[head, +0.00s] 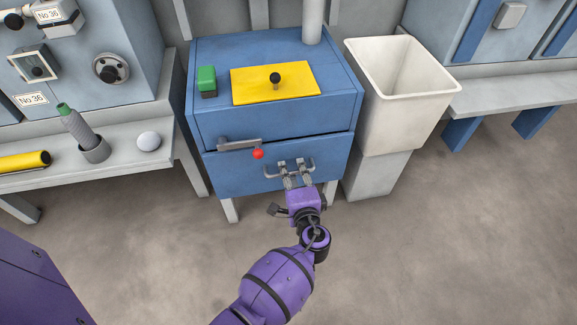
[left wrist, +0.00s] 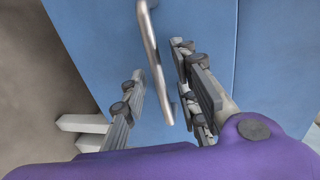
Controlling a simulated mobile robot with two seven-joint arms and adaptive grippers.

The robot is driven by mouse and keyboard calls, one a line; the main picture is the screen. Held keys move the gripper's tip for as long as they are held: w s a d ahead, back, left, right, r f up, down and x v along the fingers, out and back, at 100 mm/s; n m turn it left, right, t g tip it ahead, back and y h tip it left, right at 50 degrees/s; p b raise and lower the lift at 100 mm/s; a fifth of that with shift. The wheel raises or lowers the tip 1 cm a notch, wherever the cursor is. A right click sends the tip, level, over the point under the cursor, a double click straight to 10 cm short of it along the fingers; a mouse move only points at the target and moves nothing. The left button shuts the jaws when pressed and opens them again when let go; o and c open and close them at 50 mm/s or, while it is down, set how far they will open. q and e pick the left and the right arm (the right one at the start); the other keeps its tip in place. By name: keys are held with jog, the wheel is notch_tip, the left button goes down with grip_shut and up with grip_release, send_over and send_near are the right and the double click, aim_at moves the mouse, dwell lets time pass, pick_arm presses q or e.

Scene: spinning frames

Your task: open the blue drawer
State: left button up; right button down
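The blue drawer (head: 235,175) is the lower front of a blue cabinet in the head view, and it looks shut. Its grey metal bar handle (head: 271,174) sits at the middle of the front. My left gripper (head: 294,178) is at the handle, its fingers pointing at the drawer front. In the left wrist view the handle (left wrist: 152,45) runs between the two fingers of the open gripper (left wrist: 165,100), and I see gaps beside the bar. The fingers hide part of the handle in the head view. My right gripper is in neither view.
A grey lever (head: 238,144) with a red knob (head: 258,154) is just above the drawer front. A cream bin (head: 400,110) stands close on the right. A grey bench (head: 120,150) is at the left. The floor before the drawer is clear except for my arm.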

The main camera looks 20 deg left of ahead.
pick_arm(q)
jog(key=shift+w+a, duration=0.1)
jog(key=shift+w, duration=0.1)
grip_shut()
dwell(0.3)
jog(key=shift+s, duration=0.1)
